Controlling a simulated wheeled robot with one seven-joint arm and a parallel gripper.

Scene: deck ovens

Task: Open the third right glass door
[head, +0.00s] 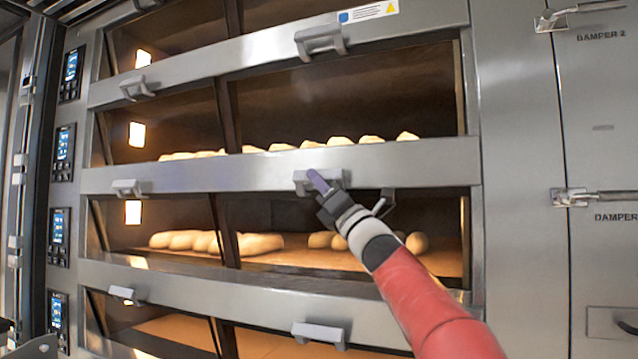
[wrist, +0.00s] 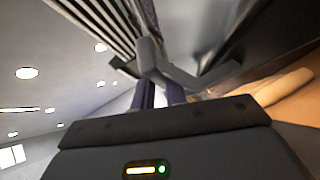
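The oven front shows stacked decks with left and right glass doors in the head view. The third right glass door (head: 300,215) has its grey handle (head: 302,182) on the steel rail above the glass. The door looks closed. My gripper (head: 318,182) is at this handle, its purple finger covering part of it. In the wrist view the handle (wrist: 150,58) crosses the fingers, which stand close together with only a narrow gap. The gripper appears shut on the handle, though the fingertips are partly hidden behind it.
Loaves (head: 262,244) lie inside the lit decks. Other handles sit on the right rails above (head: 321,40) and below (head: 319,334). A left handle (head: 127,187) is on the same rail. Damper levers (head: 590,197) project at the right. Control panels (head: 60,237) line the left.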

